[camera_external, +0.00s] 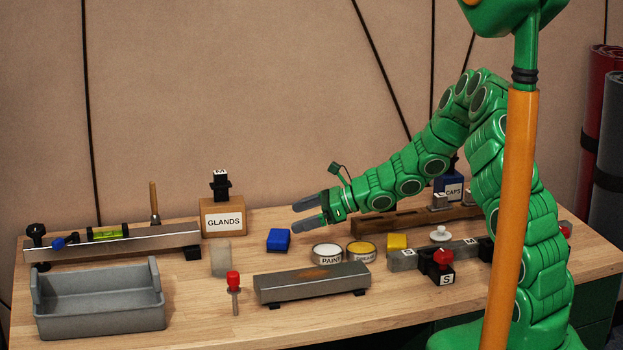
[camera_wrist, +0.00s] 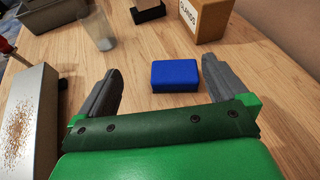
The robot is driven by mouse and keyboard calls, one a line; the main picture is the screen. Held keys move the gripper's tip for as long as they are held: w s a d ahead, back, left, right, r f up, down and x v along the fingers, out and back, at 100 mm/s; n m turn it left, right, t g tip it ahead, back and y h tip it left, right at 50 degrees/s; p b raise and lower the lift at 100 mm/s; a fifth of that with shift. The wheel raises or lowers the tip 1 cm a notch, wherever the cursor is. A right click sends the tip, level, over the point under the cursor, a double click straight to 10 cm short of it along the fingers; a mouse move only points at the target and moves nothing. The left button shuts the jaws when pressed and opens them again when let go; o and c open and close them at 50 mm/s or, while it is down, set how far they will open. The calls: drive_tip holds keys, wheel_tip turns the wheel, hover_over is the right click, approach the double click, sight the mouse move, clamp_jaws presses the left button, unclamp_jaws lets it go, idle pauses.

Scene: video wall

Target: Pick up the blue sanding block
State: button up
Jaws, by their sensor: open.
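The blue sanding block (camera_external: 278,240) lies flat on the wooden workbench, left of my gripper and behind the paint tins. My gripper (camera_external: 307,211) is at the end of the green arm, above the bench and to the right of the block. In the wrist view the blue block (camera_wrist: 175,75) lies beyond my gripper (camera_wrist: 158,75), ahead of the gap and nearer the right finger. The two grey fingers are spread wide with nothing between them.
A grey metal bar (camera_external: 311,283) lies in front of the block, and two tins (camera_external: 328,254) stand at its right. A GLANDS box (camera_external: 223,217) and a clear cup (camera_external: 220,260) are to its left. A grey tray (camera_external: 99,300) sits at front left. Bare wood surrounds the block.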

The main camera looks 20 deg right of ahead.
sight(280, 235)
drive_tip(key=shift+m+t+h, duration=0.3)
drive_tip(key=shift+m, duration=0.4)
drive_tip(key=f, duration=0.1)
drive_tip(key=w+f, duration=0.1)
drive_tip(key=d+f, duration=0.1)
drive_tip(key=shift+w+d+f, duration=0.1)
drive_tip(key=shift+w+f, duration=0.15)
drive_tip(key=shift+w, duration=0.05)
drive_tip(key=shift+x, duration=1.2)
drive_tip(key=x, duration=0.4)
drive_tip(key=shift+s+f, duration=0.1)
drive_tip(key=shift+f, duration=0.15)
drive_tip(key=shift+a+f, duration=0.1)
drive_tip(key=shift+a, duration=0.5)
drive_tip(key=shift+c, duration=0.2)
drive_tip(key=c, duration=0.7)
